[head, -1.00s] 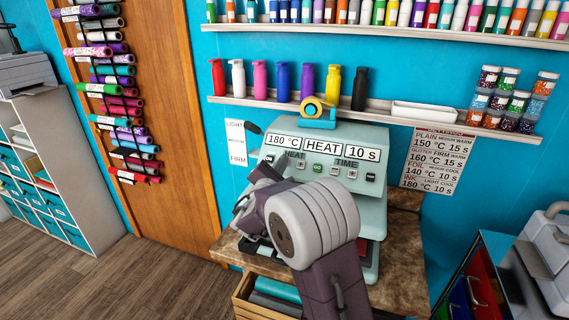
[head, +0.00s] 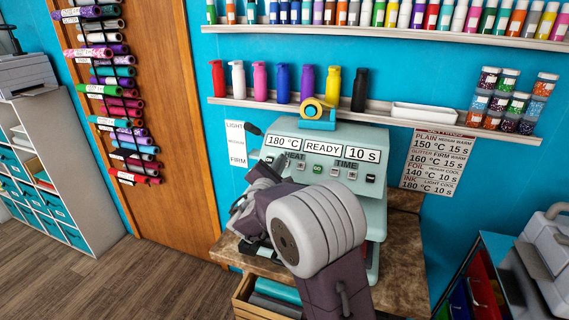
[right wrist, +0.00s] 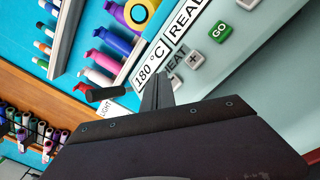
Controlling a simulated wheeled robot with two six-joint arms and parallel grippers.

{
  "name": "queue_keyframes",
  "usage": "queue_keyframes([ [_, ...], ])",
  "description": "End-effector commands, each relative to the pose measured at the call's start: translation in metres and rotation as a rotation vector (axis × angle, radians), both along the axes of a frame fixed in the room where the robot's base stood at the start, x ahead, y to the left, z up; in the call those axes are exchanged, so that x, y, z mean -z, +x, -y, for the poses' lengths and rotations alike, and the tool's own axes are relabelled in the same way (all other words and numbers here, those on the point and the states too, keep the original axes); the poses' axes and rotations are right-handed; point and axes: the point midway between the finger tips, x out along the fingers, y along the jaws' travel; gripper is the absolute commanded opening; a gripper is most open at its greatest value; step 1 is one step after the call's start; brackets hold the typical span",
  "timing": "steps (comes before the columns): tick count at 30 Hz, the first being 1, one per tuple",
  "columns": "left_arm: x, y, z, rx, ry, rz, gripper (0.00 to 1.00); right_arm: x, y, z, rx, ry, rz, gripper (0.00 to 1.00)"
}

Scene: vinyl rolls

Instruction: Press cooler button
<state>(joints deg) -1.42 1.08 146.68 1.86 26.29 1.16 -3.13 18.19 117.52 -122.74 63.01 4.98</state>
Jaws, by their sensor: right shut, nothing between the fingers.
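The pale green heat press (head: 376,155) stands on the counter; its display reads 180 °C, READY and 10 s. Below is a row of small buttons: a HEAT pair (head: 301,164), a green GO button (head: 317,169) and a TIME pair. In the right wrist view the two grey HEAT buttons (right wrist: 195,60) lie just right of my fingertips; I cannot make out for sure which is cooler. My right gripper (right wrist: 157,88) is shut and empty, close to the left HEAT button; contact cannot be told. In the head view my arm partly hides the panel's left end. My left gripper is not in view.
A black-ended lever (head: 250,128) sticks out at the press's upper left. A shelf (head: 390,111) of coloured bottles runs above the press. The brown counter (head: 405,265) has some bare room to the right. An open drawer (head: 243,300) is below.

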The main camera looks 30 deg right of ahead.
Motion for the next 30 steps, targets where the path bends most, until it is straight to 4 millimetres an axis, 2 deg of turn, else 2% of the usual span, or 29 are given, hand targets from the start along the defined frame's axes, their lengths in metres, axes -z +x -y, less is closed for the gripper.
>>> queue_keyframes([
  [4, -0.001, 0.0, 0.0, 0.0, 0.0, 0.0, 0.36, -0.003, -0.001, -0.001, -0.001, 0.0, 0.001, 0.0],
  [18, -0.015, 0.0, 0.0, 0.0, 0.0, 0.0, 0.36, -0.034, -0.021, -0.026, -0.001, 0.001, 0.001, 0.0],
  [30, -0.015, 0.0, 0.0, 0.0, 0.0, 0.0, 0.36, -0.035, -0.023, -0.027, 0.0, 0.001, 0.001, 0.0],
])
